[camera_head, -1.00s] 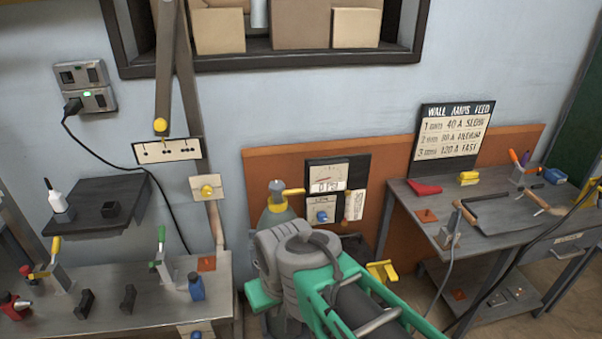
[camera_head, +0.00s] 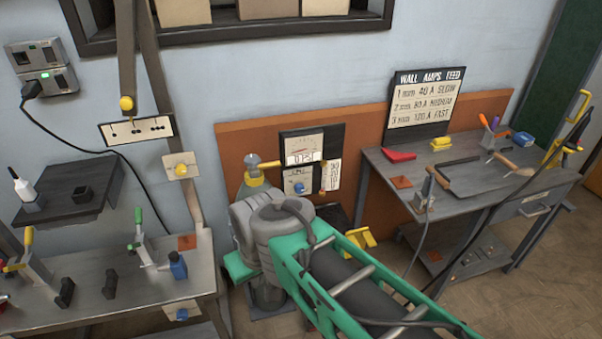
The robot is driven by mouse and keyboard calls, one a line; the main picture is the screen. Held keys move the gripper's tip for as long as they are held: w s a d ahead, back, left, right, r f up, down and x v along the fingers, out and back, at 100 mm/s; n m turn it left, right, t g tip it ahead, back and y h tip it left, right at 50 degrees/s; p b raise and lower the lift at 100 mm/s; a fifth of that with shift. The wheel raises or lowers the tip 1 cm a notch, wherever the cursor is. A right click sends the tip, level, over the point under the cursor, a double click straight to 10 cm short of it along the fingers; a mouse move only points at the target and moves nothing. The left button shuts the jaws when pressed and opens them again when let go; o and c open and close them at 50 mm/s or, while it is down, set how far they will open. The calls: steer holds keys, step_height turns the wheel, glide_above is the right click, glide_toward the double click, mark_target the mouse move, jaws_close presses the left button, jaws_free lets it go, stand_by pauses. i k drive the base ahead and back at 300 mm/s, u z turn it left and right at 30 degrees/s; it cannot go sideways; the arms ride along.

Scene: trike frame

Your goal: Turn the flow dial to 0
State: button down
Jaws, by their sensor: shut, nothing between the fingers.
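The gauge panel (camera_head: 319,137) stands against the orange-brown backboard in the head view. It has a round-scaled meter with a reading window at the top. A small blue dial (camera_head: 299,187) sits on the pale plate below the meter; its pointer and marks are too small to read. My grey and green arm (camera_head: 335,270) reaches in from the lower right and ends below and left of the panel. My gripper cannot be made out; the arm's own links appear to hide it. No contact with the dial shows.
A gas cylinder (camera_head: 254,180) with a yellow valve handle stands left of the panel, close behind my arm. A bench (camera_head: 105,270) with clamps is at the left. A tool table (camera_head: 500,178) and a sign (camera_head: 427,104) are at the right. Floor shows at the lower right.

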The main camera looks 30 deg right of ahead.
mark_target(299, 188)
steer(key=k, duration=0.5)
steer(key=z, duration=1.05)
steer(key=i, duration=0.95)
steer(key=u, duration=2.15)
